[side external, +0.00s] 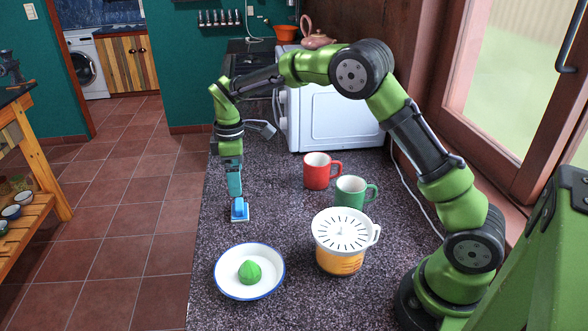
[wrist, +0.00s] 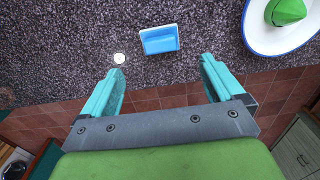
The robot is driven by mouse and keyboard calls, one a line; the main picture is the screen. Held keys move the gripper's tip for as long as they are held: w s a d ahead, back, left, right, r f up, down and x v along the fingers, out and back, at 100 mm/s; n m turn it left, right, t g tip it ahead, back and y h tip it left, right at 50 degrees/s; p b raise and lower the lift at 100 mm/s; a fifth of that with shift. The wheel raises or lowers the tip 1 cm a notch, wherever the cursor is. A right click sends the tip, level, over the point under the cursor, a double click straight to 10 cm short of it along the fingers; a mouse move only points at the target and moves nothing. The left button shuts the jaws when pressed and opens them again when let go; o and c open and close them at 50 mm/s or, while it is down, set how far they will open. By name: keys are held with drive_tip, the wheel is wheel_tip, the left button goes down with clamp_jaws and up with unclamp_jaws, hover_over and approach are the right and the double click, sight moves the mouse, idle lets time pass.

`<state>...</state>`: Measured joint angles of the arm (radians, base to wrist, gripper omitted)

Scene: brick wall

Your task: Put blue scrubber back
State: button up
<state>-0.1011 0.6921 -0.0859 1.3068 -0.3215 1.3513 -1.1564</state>
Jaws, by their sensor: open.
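The blue scrubber (side external: 240,213) lies on the speckled counter, blue with a paler edge, left of the middle. In the wrist view the blue scrubber (wrist: 160,40) lies just beyond the gap between my fingers. My gripper (side external: 234,190) points down above the scrubber in the side view. The wrist view shows my gripper (wrist: 161,68) open, its two teal fingers apart with nothing between them. Whether a fingertip touches the scrubber cannot be told.
A white plate (side external: 223,285) with a green object (side external: 250,272) sits in front. An orange pot with white lid (side external: 340,232), green mug (side external: 350,192) and red mug (side external: 317,172) stand right. A white microwave (side external: 335,112) is behind.

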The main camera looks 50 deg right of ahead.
drive_tip(key=s+r+m+t+y, duration=0.1)
drive_tip(key=s+r+m+t, duration=0.35)
drive_tip(key=s+r, duration=0.9)
drive_tip(key=s+m+t+y, duration=0.1)
drive_tip(key=s+m+t, duration=0.1)
drive_tip(key=s+m, duration=0.6)
drive_tip(key=s+a, duration=0.1)
drive_tip(key=s, duration=0.5)
drive_tip(key=shift+r+t, duration=0.25)
drive_tip(key=shift+t, duration=0.1)
drive_tip(key=shift+m, duration=0.25)
